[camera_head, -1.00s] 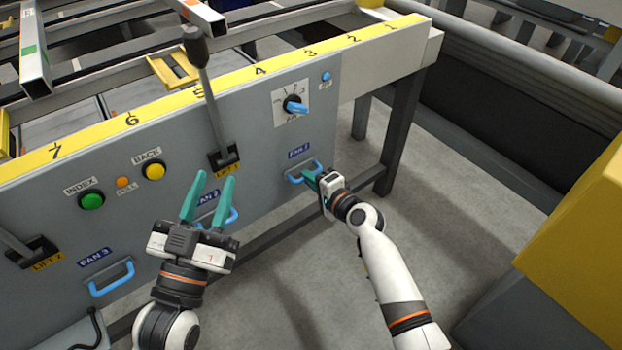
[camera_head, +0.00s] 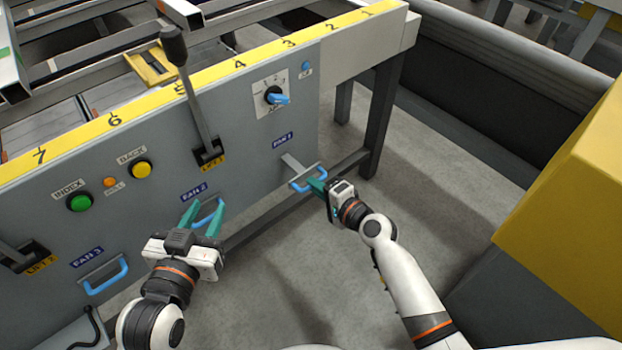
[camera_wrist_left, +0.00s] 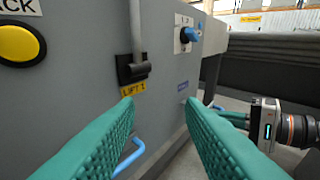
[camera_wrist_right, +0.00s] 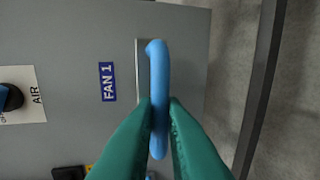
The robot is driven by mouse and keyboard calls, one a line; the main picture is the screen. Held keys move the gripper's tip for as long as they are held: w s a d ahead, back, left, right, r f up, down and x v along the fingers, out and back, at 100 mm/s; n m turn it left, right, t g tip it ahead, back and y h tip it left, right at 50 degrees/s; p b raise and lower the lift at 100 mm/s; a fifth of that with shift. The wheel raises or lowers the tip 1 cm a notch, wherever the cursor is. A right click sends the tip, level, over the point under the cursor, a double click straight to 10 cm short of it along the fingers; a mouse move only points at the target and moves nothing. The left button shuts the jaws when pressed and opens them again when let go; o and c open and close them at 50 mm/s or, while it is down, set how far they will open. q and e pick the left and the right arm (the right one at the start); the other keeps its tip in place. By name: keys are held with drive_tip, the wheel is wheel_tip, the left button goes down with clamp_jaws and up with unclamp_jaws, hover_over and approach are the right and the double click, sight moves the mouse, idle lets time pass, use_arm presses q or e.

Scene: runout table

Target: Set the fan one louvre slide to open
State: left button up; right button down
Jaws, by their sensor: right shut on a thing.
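The fan one louvre slide has a blue handle (camera_head: 308,178) below the FAN 1 label (camera_head: 283,141) on the grey panel. A metal strip of the slide (camera_head: 291,162) shows between the panel and the handle, so the handle stands out from the panel. My right gripper (camera_head: 318,184) is shut on this handle; in the right wrist view the blue handle (camera_wrist_right: 159,95) runs between the teal fingers (camera_wrist_right: 160,112). My left gripper (camera_head: 202,218) is open, its fingers apart in front of the FAN 2 handle (camera_head: 208,213); I cannot tell whether they touch it.
The FAN 3 handle (camera_head: 105,277) is at lower left. The LIFT 1 lever (camera_head: 195,100) rises from the panel, and a blue rotary knob (camera_head: 278,98) is above FAN 1. A table leg (camera_head: 382,115) stands right of the slide. Floor (camera_head: 300,260) in front is clear.

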drive_tip(key=c, duration=1.5)
unclamp_jaws()
